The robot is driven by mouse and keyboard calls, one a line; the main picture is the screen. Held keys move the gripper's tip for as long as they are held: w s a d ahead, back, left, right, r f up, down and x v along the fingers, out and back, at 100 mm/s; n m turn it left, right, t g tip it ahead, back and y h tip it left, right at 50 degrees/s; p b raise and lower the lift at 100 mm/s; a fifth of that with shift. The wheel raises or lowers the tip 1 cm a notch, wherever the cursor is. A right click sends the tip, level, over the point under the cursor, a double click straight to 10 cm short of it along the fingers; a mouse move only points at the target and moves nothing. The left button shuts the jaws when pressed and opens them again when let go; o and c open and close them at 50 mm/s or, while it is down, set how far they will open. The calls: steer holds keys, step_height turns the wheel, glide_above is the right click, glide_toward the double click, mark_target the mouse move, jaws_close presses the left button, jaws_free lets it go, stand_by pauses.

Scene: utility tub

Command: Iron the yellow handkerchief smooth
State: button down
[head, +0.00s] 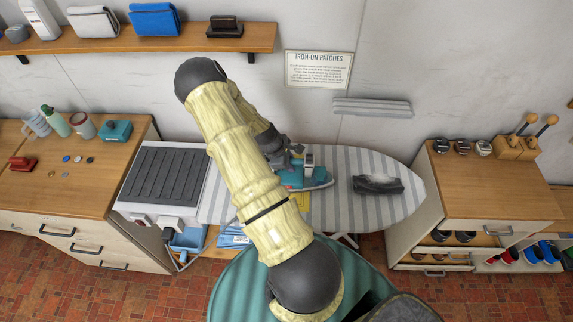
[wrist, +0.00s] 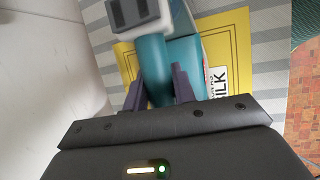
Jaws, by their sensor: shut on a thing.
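The yellow handkerchief (wrist: 240,45) lies on the striped ironing board (head: 400,205). It carries a white label reading SILK at its right side in the wrist view. In the head view only a small part of it (head: 304,203) shows beside my arm. My gripper (wrist: 160,84) is shut on the handle of a teal iron (wrist: 183,52). The iron (head: 318,184) is over the handkerchief and hides its middle. I cannot tell whether its soleplate touches the cloth.
A dark grey object (head: 377,185) lies on the board right of the iron. A ribbed dark rest (head: 165,172) stands at the board's left end. Wooden counters stand left (head: 60,190) and right (head: 495,188). A shelf (head: 150,40) hangs above. My arm hides the board's middle-left.

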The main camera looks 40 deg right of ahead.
step_height(320, 180, up, 5)
steer(key=p, duration=0.2)
steer(key=shift+f+p, duration=0.15)
steer(key=shift+p, duration=0.2)
steer(key=shift+d+r+p, duration=0.1)
steer(key=shift+r+p, duration=0.45)
steer(key=shift+r, duration=0.35)
steer(key=shift+w+r+p, duration=0.15)
steer(key=shift+r+p, duration=0.3)
steer(key=shift+r, duration=0.25)
steer(key=shift+s+r, duration=0.25)
